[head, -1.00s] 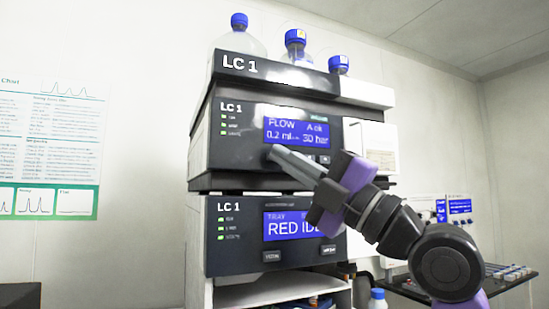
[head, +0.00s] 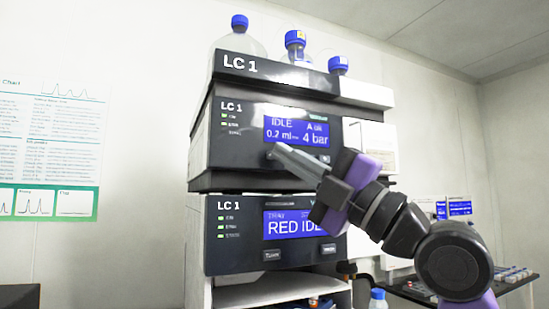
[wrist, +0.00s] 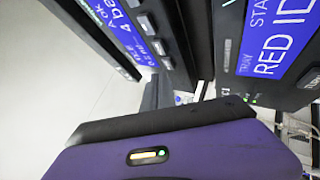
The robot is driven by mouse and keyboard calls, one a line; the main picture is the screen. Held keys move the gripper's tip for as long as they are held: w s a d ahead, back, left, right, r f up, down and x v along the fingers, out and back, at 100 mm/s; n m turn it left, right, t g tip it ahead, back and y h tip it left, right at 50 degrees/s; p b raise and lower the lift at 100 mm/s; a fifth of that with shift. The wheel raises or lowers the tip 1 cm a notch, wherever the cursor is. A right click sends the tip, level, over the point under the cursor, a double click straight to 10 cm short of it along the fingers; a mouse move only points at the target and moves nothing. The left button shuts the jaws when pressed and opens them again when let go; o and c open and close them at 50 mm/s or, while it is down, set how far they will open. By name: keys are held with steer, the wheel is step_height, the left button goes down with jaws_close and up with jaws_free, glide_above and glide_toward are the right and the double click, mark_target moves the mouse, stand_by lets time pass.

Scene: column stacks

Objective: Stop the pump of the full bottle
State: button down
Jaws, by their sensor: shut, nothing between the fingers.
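The LC 1 pump module (head: 228,148) is the middle unit of the stack. Its blue display (head: 296,131) reads IDLE, 0.2 ml and 4 bar. Bottles with blue caps stand in the top tray (head: 300,76); their fill levels are hard to tell. My gripper (head: 272,152) is shut and empty, its fingertips at the lower front of the pump panel, below and left of the display. Whether they touch the panel I cannot tell. The fingers hide part of the button row. In the wrist view the pump display (wrist: 118,25) shows at the upper left, turned sideways.
Below the pump is another LC 1 module (head: 232,238) with a display reading RED IDLE. A wall chart (head: 50,150) hangs at the left. A low table (head: 510,283) with small items stands at the right. Clear air lies in front of the stack's left side.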

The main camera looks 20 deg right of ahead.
steer(key=shift+s, duration=0.25)
steer(key=s, duration=0.5)
steer(key=shift+b, duration=0.4)
stand_by(0.8)
